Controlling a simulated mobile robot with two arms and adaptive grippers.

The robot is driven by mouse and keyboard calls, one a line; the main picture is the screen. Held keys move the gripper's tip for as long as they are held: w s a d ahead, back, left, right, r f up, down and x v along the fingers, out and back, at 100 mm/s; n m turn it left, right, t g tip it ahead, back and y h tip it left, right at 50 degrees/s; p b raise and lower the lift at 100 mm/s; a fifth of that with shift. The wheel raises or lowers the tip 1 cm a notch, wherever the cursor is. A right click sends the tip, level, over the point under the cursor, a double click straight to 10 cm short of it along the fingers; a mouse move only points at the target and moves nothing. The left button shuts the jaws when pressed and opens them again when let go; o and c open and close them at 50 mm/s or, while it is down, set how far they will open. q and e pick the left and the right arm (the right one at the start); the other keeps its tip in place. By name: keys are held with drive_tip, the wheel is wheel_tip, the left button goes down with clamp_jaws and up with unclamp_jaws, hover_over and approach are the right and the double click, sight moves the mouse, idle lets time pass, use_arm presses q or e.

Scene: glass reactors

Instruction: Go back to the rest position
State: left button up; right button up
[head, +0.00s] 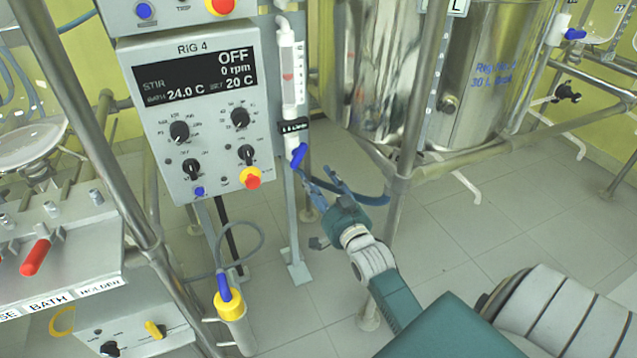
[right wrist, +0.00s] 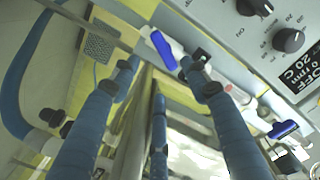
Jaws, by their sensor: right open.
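My right gripper (head: 318,182) is in the middle of the head view, its arm coming in from the lower right. Its fingers are open and spread, with nothing between them. They point up and left, just below and right of a blue valve handle (head: 299,154) on a white flow tube (head: 291,80). In the right wrist view the open fingers (right wrist: 160,78) frame a blue handle (right wrist: 163,49) beyond their tips. Whether a finger touches it I cannot tell. My left gripper is not in view.
The RIG 4 control panel (head: 195,125) stands left of the gripper and shows OFF, 0 rpm. A steel vessel (head: 470,75) and frame post (head: 402,180) are close behind and right. A yellow-capped bottle (head: 233,315) hangs lower left. Tiled floor (head: 480,225) is open at right.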

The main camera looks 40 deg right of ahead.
idle(0.7)
